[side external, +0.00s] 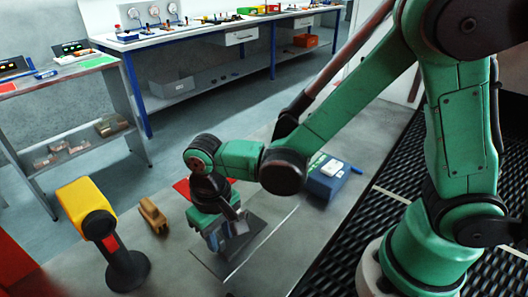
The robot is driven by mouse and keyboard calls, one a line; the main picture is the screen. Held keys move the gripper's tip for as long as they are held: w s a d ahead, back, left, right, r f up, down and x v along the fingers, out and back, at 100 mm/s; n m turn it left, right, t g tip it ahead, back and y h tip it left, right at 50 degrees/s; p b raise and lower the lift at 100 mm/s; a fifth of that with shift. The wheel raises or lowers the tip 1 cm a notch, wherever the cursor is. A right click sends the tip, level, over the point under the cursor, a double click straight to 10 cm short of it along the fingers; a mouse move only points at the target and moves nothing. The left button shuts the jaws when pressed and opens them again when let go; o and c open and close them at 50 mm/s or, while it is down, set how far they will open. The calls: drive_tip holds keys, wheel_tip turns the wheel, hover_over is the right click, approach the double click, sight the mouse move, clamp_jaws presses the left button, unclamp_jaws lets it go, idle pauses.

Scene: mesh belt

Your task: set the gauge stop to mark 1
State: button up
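My gripper (225,236) points down at the end of the green arm, low over a dark flat plate (262,234) on the grey surface. Its grey fingers are small and blurred here, so I cannot tell whether they are open or shut, or whether anything is between them. I cannot make out the gauge stop or its marks for certain; the gripper and wrist cover part of the plate. A thin pale line runs along the surface to the right of the plate.
A yellow-and-black post-like device (92,221) and a small tan block-like object (153,215) stand left of my gripper. A red flat piece (183,188) lies behind the wrist. A blue box (326,185) sits right. Black mesh (345,246) lies at right; workbenches stand behind.

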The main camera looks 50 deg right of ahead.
drive_tip(key=shift+o, duration=1.3)
drive_tip(key=shift+r, duration=0.1)
drive_tip(key=shift+r, duration=2.7)
drive_tip(key=d+r+t, duration=0.3)
drive_tip(key=d, duration=0.3)
drive_tip(key=s+d+r+t, duration=0.1)
drive_tip(key=d+r+t, duration=0.1)
drive_tip(key=d+t, duration=0.2)
drive_tip(key=d, duration=0.3)
drive_tip(key=shift+s+r, duration=0.15)
drive_tip(key=shift+r, duration=0.25)
